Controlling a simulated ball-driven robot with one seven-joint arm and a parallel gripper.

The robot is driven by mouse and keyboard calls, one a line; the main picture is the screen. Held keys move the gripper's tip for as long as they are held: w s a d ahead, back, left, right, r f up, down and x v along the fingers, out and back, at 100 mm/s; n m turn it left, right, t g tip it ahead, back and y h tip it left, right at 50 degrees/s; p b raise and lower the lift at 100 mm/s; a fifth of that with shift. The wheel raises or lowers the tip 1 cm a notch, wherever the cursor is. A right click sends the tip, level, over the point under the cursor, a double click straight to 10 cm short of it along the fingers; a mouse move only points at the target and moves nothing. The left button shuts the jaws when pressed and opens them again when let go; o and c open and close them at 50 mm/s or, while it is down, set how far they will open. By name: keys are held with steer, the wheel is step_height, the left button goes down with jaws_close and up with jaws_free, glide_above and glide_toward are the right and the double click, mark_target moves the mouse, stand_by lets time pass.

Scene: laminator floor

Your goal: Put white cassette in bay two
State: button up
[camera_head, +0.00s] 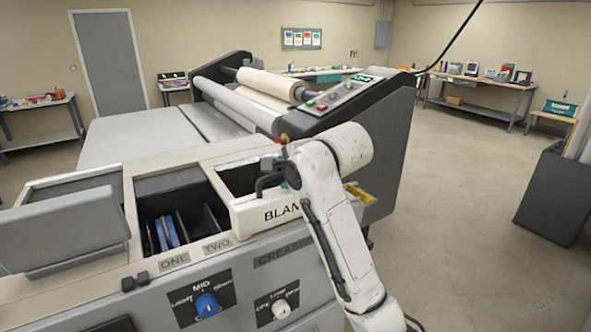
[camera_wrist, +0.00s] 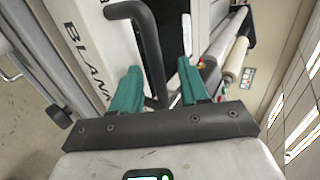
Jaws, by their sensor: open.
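The white cassette (camera_head: 262,213) marked "BLAN…" sits at the right end of the machine's top, right of the bays, partly behind my arm. Its black handle (camera_head: 268,182) stands up on it. In the wrist view, the cassette (camera_wrist: 92,45) is at upper left and the handle (camera_wrist: 150,50) runs between the teal fingers of my gripper (camera_wrist: 158,68). The gripper is open and not closed on the handle. Bay two (camera_head: 212,222), above the label TWO, looks dark and empty. In the head view, my gripper (camera_head: 284,174) is mostly hidden by my arm.
A blue item (camera_head: 167,232) stands in the bay labelled ONE, beside dark dividers. A raised grey lid (camera_head: 62,232) is at left. Knobs (camera_head: 207,304) are on the front panel. Laminator rollers (camera_head: 240,105) lie behind. Open floor (camera_head: 470,190) is at right.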

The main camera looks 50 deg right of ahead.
steer(key=v, duration=1.1)
steer(key=shift+s+r, duration=0.15)
steer(key=shift+s, duration=0.15)
steer(key=shift+a, duration=0.1)
steer(key=s+a+f+n+g+y, duration=0.15)
steer(key=a+f+n, duration=0.3)
steer(key=f, duration=0.75)
steer(key=s+a+f+n+g+y, duration=0.1)
steer(key=s+a+f+n+g, duration=0.4)
steer(key=f, duration=0.7)
steer(key=s+a+f+n+g, duration=0.1)
steer(key=s+a+f+n, duration=0.1)
steer(key=s+f+n, duration=0.3)
steer(key=s+a+f+n+g, duration=0.2)
steer(key=s+f+n, duration=0.3)
steer(key=s+f, duration=0.8)
steer(key=shift+s+a+f+n, duration=0.2)
steer(key=shift+s+a+n, duration=0.15)
steer(key=shift+s+a, duration=0.1)
